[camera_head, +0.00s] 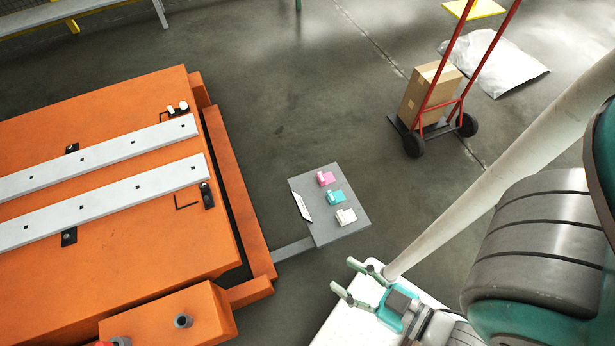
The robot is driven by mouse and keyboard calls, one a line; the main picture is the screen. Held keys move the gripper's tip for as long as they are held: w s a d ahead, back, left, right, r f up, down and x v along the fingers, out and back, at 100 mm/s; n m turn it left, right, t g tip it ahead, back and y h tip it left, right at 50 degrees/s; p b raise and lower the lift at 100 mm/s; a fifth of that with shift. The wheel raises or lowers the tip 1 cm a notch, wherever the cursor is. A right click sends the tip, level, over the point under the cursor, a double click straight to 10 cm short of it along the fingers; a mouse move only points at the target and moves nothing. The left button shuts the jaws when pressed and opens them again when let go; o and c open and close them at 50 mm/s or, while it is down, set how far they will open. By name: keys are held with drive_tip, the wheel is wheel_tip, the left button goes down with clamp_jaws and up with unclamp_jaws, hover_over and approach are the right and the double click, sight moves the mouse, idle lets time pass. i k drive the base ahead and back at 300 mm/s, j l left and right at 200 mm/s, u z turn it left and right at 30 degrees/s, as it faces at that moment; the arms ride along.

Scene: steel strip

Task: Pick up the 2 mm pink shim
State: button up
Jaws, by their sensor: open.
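The pink shim (325,178) lies at the far end of a small grey shelf (353,188), beside the orange machine. A teal shim (335,197) and a white shim (346,217) lie in a row with it, nearer to me. My gripper (350,278) is open and empty. It is at the lower middle of the view, below and a little right of the shelf, apart from all the shims. Any thickness marks are too small to read.
A white strip (302,206) lies at the shelf's left edge. The orange machine (120,240) with two long steel rails (120,206) fills the left. A white surface (345,327) is under my gripper. A red hand truck (462,97) with a carton (428,92) stands at the back right.

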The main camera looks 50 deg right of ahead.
sight(326, 177)
drive_tip(key=l+u, duration=0.15)
drive_tip(key=u, duration=0.15)
drive_tip(key=l+u, duration=0.1)
drive_tip(key=u, duration=0.2)
drive_tip(key=k+l+u, duration=0.15)
drive_tip(key=l, duration=0.25)
drive_tip(key=k+l+u, duration=0.2)
drive_tip(key=l, duration=0.2)
drive_tip(key=k+l+u, duration=0.15)
drive_tip(key=l, duration=0.2)
drive_tip(key=k+l+u, duration=0.15)
drive_tip(key=l, duration=0.2)
drive_tip(key=k+l, duration=0.2)
drive_tip(key=l, duration=0.2)
drive_tip(key=k+l, duration=0.2)
drive_tip(key=l, duration=0.25)
drive_tip(key=k+l+u, duration=0.1)
drive_tip(key=l, duration=0.3)
drive_tip(key=j, duration=0.1)
drive_tip(key=i, duration=0.05)
